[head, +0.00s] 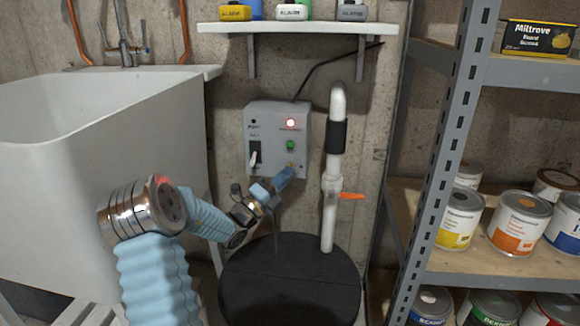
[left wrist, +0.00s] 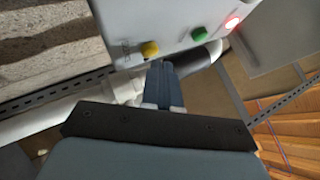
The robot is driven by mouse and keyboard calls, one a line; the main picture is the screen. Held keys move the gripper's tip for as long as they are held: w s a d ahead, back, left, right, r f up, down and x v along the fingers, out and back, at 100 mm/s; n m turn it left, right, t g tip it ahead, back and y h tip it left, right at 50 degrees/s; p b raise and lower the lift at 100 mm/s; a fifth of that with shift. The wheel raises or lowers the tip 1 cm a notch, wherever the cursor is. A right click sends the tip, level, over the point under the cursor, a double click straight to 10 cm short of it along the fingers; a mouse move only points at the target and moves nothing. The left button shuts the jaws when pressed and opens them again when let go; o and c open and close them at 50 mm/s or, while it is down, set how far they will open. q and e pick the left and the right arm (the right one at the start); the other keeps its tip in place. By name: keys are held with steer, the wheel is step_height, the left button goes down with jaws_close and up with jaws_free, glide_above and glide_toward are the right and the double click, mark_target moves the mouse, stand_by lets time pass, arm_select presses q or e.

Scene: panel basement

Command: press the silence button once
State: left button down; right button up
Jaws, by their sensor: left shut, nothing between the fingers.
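A grey control box (head: 263,118) is on the concrete wall under the shelf. It carries a lit red lamp (head: 290,122), a green button (head: 290,145) and a black switch with a pale lever (head: 254,155). In the left wrist view a yellow button (left wrist: 150,48) is near the box's edge, beside the green one (left wrist: 199,34). The labels are too small to read, so I cannot tell which is the silence button. My left gripper (head: 287,174) is shut and empty, its tips (left wrist: 160,68) close to the yellow button. Whether they touch it is unclear. My right gripper is not in view.
A white pipe (head: 329,218) with an orange handle rises from a black round lid (head: 290,285) just right of my left gripper. A white sink (head: 100,115) is at left. A metal rack (head: 425,150) with paint cans is at right. A shelf (head: 300,28) hangs above.

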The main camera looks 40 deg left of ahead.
arm_select(q)
steer(key=shift+w+a, duration=0.2)
steer(key=shift+w, duration=0.15)
stand_by(0.7)
steer(key=shift+s+d+p, duration=0.1)
steer(key=shift+p, duration=0.25)
steer(key=shift+s+d, duration=0.3)
steer(key=shift+s, duration=0.3)
steer(key=shift+p, duration=0.3)
steer(key=s+d, duration=0.1)
steer(key=s, duration=0.1)
steer(key=s+d+p, duration=0.1)
steer(key=s, duration=0.1)
steer(key=shift+s+d, duration=0.2)
stand_by(0.8)
